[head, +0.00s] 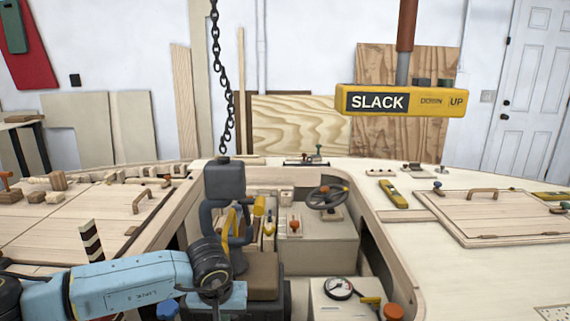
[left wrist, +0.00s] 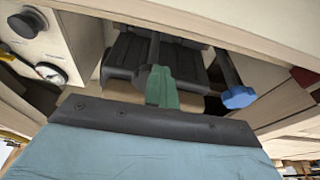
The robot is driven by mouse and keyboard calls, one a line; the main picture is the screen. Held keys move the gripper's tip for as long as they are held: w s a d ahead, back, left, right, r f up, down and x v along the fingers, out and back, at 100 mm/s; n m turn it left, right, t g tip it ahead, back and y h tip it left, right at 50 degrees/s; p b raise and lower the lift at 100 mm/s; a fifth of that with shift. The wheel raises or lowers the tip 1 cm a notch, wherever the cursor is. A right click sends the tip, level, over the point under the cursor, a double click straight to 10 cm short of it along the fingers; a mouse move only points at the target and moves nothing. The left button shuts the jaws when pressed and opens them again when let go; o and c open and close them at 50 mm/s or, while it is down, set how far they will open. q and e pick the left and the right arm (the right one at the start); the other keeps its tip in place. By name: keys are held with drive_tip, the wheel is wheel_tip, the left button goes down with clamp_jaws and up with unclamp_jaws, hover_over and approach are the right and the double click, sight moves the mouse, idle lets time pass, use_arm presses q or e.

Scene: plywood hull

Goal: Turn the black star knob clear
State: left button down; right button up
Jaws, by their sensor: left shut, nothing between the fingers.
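I cannot make out a black star knob for certain. In the left wrist view a dark round fitting (left wrist: 25,22) sits on a pale panel at the upper left; its exact shape is unclear. My left arm (head: 110,286) enters the head view from the left, and its dark wrist end is low beside the seat. My left gripper (left wrist: 155,118) shows in the left wrist view as a blue body with a dark bolted edge. It is shut and empty; its fingertips are not clear. Ahead of it are a green lever handle (left wrist: 162,87) and a blue knob (left wrist: 238,97). My right gripper is not in view.
A gauge (head: 338,287) and an orange knob (head: 393,311) are at the lower right. A chain (head: 222,90) hangs over the seat. The wooden deck (head: 440,260) has bare room at right.

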use_arm(q)
drive_tip(key=shift+s+d+f, duration=0.1)
drive_tip(key=shift+s+f, duration=0.25)
drive_tip(key=shift+f, duration=0.25)
drive_tip(key=shift+r, duration=0.1)
wheel_tip(320, 180, up, 6)
drive_tip(key=p, duration=0.3)
drive_tip(key=shift+w, duration=0.2)
drive_tip(key=shift+r, duration=0.1)
